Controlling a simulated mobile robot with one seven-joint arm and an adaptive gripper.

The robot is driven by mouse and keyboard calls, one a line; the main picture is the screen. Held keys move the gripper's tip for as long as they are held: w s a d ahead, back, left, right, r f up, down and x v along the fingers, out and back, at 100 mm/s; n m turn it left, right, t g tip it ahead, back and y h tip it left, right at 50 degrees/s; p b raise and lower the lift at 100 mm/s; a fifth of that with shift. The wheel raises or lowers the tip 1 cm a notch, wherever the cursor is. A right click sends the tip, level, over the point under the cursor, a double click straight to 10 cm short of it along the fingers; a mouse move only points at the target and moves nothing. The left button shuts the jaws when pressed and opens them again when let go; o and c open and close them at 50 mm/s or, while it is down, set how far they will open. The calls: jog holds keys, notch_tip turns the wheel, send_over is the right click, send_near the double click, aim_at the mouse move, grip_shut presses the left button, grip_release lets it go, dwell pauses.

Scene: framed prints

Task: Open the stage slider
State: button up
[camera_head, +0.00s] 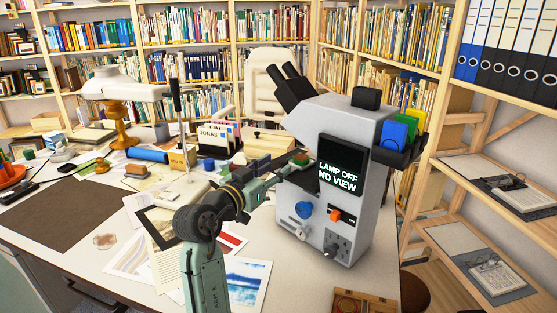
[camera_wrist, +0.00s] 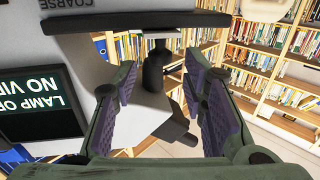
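A grey microscope (camera_head: 345,130) stands upright on the desk, with black eyepieces and a screen (camera_head: 341,164) reading "LAMP OFF NO VIEW". My gripper (camera_head: 283,172) is at the left side of its body, at stage height. In the wrist view the microscope appears upside down, and my gripper (camera_wrist: 158,92) is open. A flat dark plate (camera_wrist: 130,21), seemingly the stage, lies beyond the fingertips. A black post (camera_wrist: 153,70) shows between the fingers; I cannot tell whether they touch it. No part is clearly recognisable as the slider.
A blue knob (camera_head: 305,210), an orange switch (camera_head: 334,214) and a grey knob (camera_head: 302,237) are on the microscope's lower front. Coloured blocks (camera_head: 400,128) sit in a black holder on its right. Papers, books and a lamp (camera_head: 120,88) crowd the desk's left. Shelves stand behind.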

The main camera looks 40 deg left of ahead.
jog(key=shift+w+a, duration=0.1)
jog(key=shift+w, duration=1.1)
jog(key=shift+c, duration=0.5)
grip_shut()
